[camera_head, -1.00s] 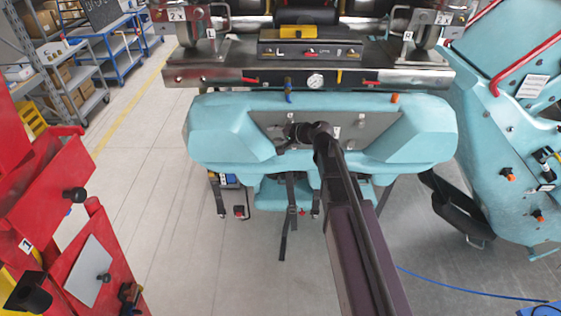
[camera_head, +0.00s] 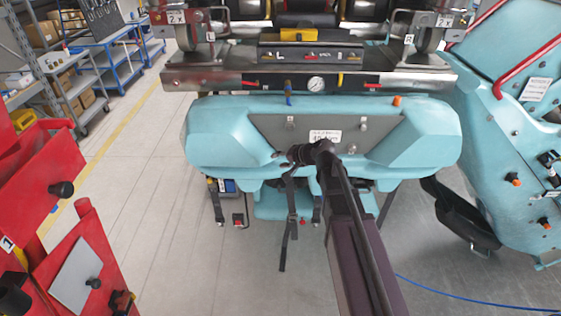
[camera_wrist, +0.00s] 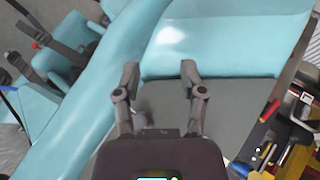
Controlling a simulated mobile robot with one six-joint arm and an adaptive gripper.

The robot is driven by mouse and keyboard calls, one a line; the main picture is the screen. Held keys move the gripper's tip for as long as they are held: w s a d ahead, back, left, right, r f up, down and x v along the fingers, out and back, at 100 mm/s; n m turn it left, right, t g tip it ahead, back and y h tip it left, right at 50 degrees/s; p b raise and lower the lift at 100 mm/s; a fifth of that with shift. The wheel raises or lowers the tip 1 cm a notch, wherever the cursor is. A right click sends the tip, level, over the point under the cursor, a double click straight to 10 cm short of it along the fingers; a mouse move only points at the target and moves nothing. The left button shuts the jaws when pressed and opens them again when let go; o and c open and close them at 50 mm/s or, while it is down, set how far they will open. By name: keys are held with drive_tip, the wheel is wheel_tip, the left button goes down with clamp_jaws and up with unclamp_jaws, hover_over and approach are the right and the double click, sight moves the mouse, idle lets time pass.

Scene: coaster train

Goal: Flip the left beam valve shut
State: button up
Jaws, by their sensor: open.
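The metal beam (camera_head: 215,78) spans the top of the teal car front in the head view. A small red valve lever (camera_head: 250,81) sits on its left half and looks roughly level. A second red lever (camera_head: 371,85) is on its right half. My gripper (camera_head: 284,157) is below the beam, in front of the teal front's lower edge, well apart from the left valve. In the wrist view my gripper (camera_wrist: 160,75) is open and empty, its fingers spread over a grey panel (camera_wrist: 235,108). A red lever (camera_wrist: 270,111) shows at the right there; which one I cannot tell.
A round gauge (camera_head: 315,84), a blue lever (camera_head: 289,87) and a yellow lever (camera_head: 341,78) are between the red levers. Red cabinets (camera_head: 85,255) stand at left and a teal car part (camera_head: 510,140) at right. Floor (camera_head: 150,190) at left is clear.

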drive_tip(key=shift+f, duration=0.1)
drive_tip(key=s+d+f+n+g+h+b, duration=0.2)
drive_tip(key=s+d+f+b, duration=0.4)
drive_tip(key=s+f, duration=0.3)
drive_tip(key=s+d+f+n+g+h+b, duration=0.2)
drive_tip(key=s+d+f+g+h+b, duration=0.2)
drive_tip(key=s+d+f, duration=0.4)
drive_tip(key=s+f+h+b, duration=0.1)
drive_tip(key=s+f+h, duration=0.1)
drive_tip(key=s, duration=0.1)
drive_tip(key=shift+s+d+f+n+h+b, duration=0.25)
drive_tip(key=shift+s+d+n+h+b, duration=0.05)
drive_tip(key=shift+s+d+h+b, duration=0.1)
